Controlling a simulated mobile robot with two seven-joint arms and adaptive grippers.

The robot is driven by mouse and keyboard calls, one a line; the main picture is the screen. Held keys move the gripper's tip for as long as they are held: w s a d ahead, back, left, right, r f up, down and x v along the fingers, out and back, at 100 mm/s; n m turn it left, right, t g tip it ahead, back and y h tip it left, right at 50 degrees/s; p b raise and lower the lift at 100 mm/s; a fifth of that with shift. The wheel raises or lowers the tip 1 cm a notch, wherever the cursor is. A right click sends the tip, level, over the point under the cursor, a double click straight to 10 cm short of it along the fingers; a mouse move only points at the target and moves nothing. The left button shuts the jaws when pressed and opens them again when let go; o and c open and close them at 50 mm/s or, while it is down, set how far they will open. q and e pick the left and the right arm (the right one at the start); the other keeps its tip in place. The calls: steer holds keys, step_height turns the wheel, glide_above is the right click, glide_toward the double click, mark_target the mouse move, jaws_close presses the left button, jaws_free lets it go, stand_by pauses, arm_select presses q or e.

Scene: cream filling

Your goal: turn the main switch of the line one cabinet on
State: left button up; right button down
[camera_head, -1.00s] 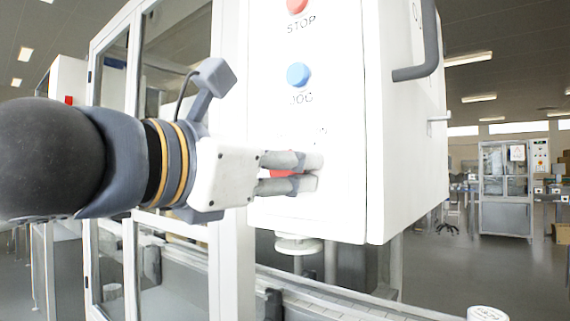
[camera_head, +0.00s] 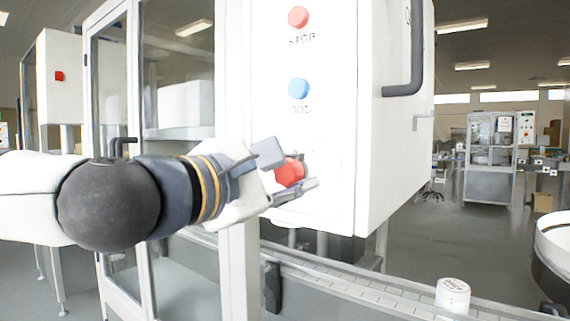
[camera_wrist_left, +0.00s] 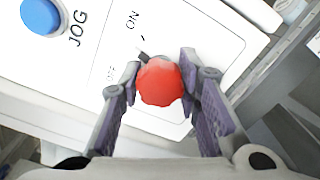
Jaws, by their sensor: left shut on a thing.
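The white cabinet (camera_head: 318,130) carries a red STOP button, a blue JOG button and, low on its face, a red knob, the main switch (camera_head: 289,171). My left gripper (camera_head: 292,172) is at the cabinet face with its fingers on either side of the red knob and shut on it. In the left wrist view the red knob (camera_wrist_left: 160,82) sits between the two fingertips (camera_wrist_left: 161,84). An ON label (camera_wrist_left: 132,19) and a partly covered OFF label (camera_wrist_left: 110,72) show beside it, with a dark pointer mark near the knob. My right gripper is not in view.
The STOP button (camera_head: 298,17) and JOG button (camera_head: 298,89) are above the knob. A grey handle (camera_head: 405,88) sticks out of the cabinet's right side. A conveyor (camera_head: 350,285) runs below, with a white jar (camera_head: 453,296) on it. Glass-panelled framing stands to the left.

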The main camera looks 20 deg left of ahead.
arm_select(q)
steer(key=shift+m, duration=2.2)
steer(key=o, duration=1.1)
steer(key=shift+o, duration=0.2)
